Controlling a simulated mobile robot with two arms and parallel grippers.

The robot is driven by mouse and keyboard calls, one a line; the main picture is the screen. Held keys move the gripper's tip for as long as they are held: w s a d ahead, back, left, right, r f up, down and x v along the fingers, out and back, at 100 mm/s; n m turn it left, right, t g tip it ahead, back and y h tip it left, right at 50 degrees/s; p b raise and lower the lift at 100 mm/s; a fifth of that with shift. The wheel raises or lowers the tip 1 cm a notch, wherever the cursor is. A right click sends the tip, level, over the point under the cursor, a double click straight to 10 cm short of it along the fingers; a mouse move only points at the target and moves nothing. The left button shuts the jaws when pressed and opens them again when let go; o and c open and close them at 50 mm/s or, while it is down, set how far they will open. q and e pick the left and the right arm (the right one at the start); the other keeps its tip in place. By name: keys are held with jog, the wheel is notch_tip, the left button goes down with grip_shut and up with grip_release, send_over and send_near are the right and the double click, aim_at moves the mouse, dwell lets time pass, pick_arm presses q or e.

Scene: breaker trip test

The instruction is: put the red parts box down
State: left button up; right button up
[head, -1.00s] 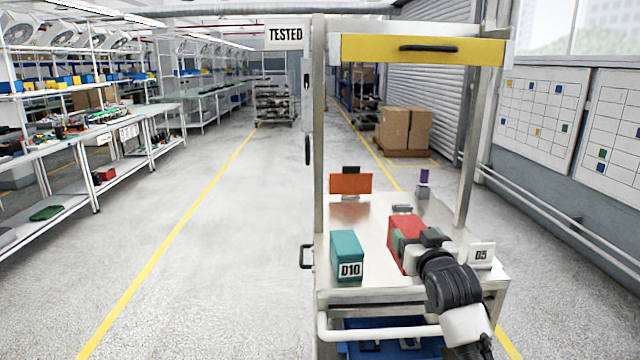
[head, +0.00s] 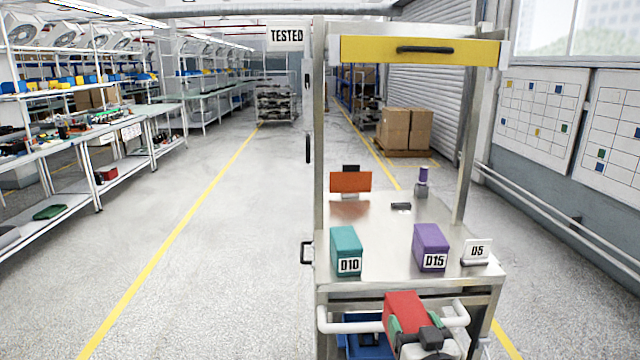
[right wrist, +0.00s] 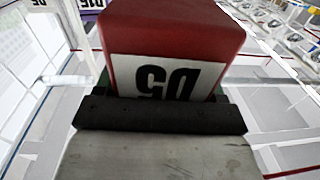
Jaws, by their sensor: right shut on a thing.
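The red parts box (head: 404,308) is held in my right gripper (head: 412,326), in front of the trolley's near edge and over its push handle. In the right wrist view the red box (right wrist: 170,35) fills the middle, with an upside-down "D5" label facing the camera. The right gripper (right wrist: 165,100) is shut on it. On the trolley's steel top (head: 385,240) stand a teal box (head: 346,248) marked D10, a purple box (head: 431,245) marked D15, and a white D5 sign (head: 477,251) at the right. My left gripper is not in view.
An orange plate (head: 350,182), a small dark object (head: 401,206) and a purple-topped post (head: 422,182) stand further back on the trolley. A yellow bar (head: 420,50) crosses above. The top is bare between the teal and purple boxes.

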jog(key=s+f+h, duration=0.1)
jog(key=s+f, duration=0.1)
jog(key=s, duration=0.8)
jog(key=s+d+f+m, duration=0.1)
jog(key=s+f, duration=0.1)
jog(key=s, duration=0.8)
jog(key=shift+s+d+f+h, duration=0.2)
jog(key=shift+s+f+h, duration=0.15)
jog(key=shift+h, duration=0.05)
